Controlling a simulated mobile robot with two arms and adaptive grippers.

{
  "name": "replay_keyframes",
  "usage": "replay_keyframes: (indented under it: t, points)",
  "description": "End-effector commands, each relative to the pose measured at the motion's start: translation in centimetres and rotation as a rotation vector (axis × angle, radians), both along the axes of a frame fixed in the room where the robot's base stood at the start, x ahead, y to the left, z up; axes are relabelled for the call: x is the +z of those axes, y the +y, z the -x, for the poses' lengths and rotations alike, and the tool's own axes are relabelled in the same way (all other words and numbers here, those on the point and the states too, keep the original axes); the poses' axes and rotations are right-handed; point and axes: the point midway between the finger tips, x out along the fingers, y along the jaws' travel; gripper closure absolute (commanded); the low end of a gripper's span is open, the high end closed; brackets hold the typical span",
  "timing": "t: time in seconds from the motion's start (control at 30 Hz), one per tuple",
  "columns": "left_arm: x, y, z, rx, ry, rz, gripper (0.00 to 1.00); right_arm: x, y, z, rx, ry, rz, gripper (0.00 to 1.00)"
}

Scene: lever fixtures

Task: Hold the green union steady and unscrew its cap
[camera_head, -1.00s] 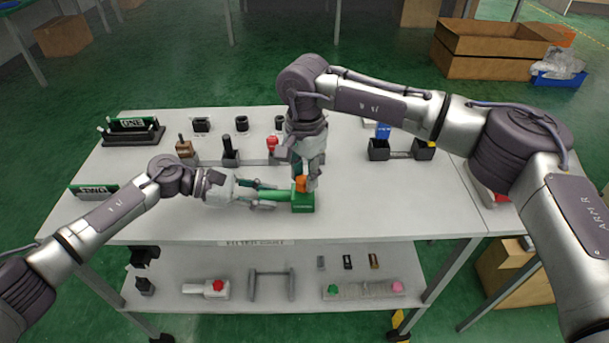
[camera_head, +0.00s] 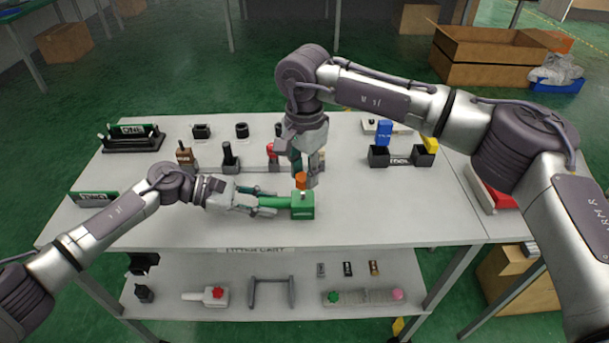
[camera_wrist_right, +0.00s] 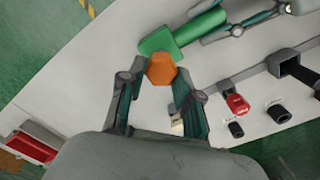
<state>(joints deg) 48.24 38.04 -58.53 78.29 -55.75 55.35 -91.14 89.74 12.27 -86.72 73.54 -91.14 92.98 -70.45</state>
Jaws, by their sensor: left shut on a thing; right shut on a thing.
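The green union (camera_head: 302,207) sits near the front middle of the cart's top, a green block with a green barrel pointing left. My left gripper (camera_head: 250,200) is shut on the barrel from the left; its fingers also show in the right wrist view (camera_wrist_right: 236,31). The orange hexagonal cap (camera_head: 300,180) is above the block and also shows in the right wrist view (camera_wrist_right: 161,69). My right gripper (camera_head: 308,170) comes down from above and is shut on the cap, with a finger on each side. I cannot tell whether the cap still touches the block.
A row of black holders and a red-topped fixture (camera_head: 272,152) stands behind the union. Blue (camera_head: 384,132) and yellow (camera_head: 431,144) pieces stand at the back right. A red tray (camera_head: 492,192) lies on the right. The top's front right is clear. The lower shelf holds other parts.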

Motion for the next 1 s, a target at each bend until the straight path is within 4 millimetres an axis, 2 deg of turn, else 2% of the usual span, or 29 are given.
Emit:
replay_keyframes:
  t: [0.13,0.37,0.4,0.57,0.87,1.0]
  points:
    - [0.0,0.0,0.0,0.000,0.000,0.000,1.00,1.1,0.0,0.0,0.000,-0.001,0.000,1.00]
    - [0.0,0.0,0.0,0.000,0.000,0.000,1.00,1.3,0.0,0.0,0.000,-0.001,0.001,1.00]
    - [0.0,0.0,0.0,0.000,0.000,0.000,0.71,1.3,0.0,0.0,0.000,-0.001,0.001,1.00]
    - [0.0,0.0,0.0,0.000,0.000,0.000,0.44,1.3,0.0,0.0,0.000,-0.001,0.001,1.00]
    - [0.0,0.1,0.0,0.000,0.000,0.000,0.43,1.3,0.0,0.0,0.000,-0.001,0.001,1.00]
    - [0.4,1.0,0.0,0.002,-0.001,0.000,0.43,1.3,0.0,0.0,0.000,-0.001,0.001,1.00]
